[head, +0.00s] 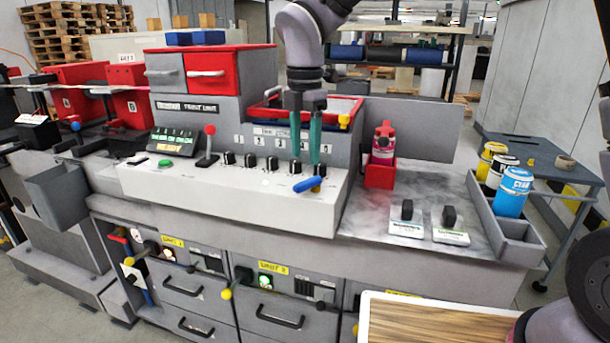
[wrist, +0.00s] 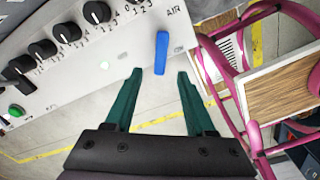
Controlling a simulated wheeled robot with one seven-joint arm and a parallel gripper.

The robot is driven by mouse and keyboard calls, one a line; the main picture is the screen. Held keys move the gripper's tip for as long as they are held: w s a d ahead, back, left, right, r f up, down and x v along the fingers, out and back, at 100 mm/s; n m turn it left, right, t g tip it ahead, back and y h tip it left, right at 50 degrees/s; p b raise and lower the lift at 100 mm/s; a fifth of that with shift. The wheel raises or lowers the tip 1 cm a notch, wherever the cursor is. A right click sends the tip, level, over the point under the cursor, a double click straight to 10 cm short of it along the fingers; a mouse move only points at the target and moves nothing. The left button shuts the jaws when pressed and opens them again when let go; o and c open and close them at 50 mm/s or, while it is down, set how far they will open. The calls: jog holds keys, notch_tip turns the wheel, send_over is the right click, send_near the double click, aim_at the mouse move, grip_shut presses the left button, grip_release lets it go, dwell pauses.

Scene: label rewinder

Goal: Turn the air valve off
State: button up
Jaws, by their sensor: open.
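The air valve has a blue lever handle (head: 308,184) at the right end of the pale control panel's front. In the wrist view the blue handle (wrist: 161,53) lies below the printed word AIR, with a small label reading like ON beside its lower end. My gripper (head: 306,162) has two green fingers, spread apart and empty, pointing down just above the handle. In the wrist view my gripper (wrist: 159,75) has its fingertips either side of the handle's line, with the handle beyond them. I see no contact.
Several black knobs (wrist: 68,32) line the panel left of the valve. A red-topped lever (head: 208,145) and a green button (head: 165,163) are further left. A red holder (head: 380,174) with a pink bottle stands to the right, and paint cans (head: 514,192) are at far right.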

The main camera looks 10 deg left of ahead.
aim_at(306, 181)
notch_tip(306, 181, down, 6)
jog(key=shift+f, duration=0.25)
grip_shut()
